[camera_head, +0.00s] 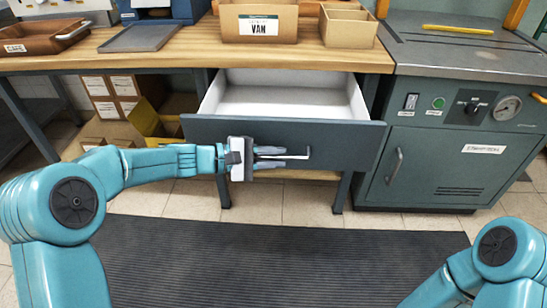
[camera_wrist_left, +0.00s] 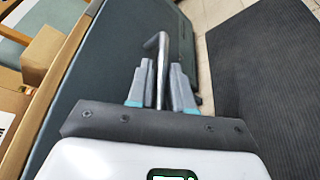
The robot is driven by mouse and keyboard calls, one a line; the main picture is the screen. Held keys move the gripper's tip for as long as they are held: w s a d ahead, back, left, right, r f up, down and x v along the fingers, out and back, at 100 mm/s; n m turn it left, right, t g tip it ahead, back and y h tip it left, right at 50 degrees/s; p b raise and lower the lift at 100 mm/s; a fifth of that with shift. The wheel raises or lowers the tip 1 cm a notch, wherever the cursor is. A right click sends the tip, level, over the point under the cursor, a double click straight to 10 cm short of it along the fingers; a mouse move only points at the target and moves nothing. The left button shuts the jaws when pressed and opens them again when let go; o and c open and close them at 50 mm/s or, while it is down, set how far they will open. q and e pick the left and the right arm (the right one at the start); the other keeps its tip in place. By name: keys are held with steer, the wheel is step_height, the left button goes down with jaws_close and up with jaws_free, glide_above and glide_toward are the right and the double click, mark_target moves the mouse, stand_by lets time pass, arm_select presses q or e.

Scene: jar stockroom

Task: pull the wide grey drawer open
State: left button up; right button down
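The wide grey drawer (camera_head: 340,136) is under the wooden workbench and stands pulled out, its white, empty inside (camera_head: 285,100) showing. Its front carries a pale bar handle (camera_head: 306,154). My left gripper (camera_head: 284,157) is at the drawer front with one finger on each side of the handle bar. In the left wrist view the handle (camera_wrist_left: 158,50) runs between the two fingers (camera_wrist_left: 160,85), and they look closed on it. Part of the bar is hidden by the fingers. My right gripper is out of view; only part of the right arm shows.
A VAN bin (camera_head: 258,12) and a cardboard box (camera_head: 347,27) stand on the workbench (camera_head: 190,48). A green machine cabinet (camera_head: 445,165) with its own handle stands right of the drawer. A dark ribbed mat (camera_head: 260,262) covers clear floor in front.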

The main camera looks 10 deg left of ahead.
arm_select(q)
steer(key=shift+o, duration=1.1)
steer(key=p+v, duration=0.4)
steer(key=v, duration=1.2)
steer(key=shift+s+a, duration=0.1)
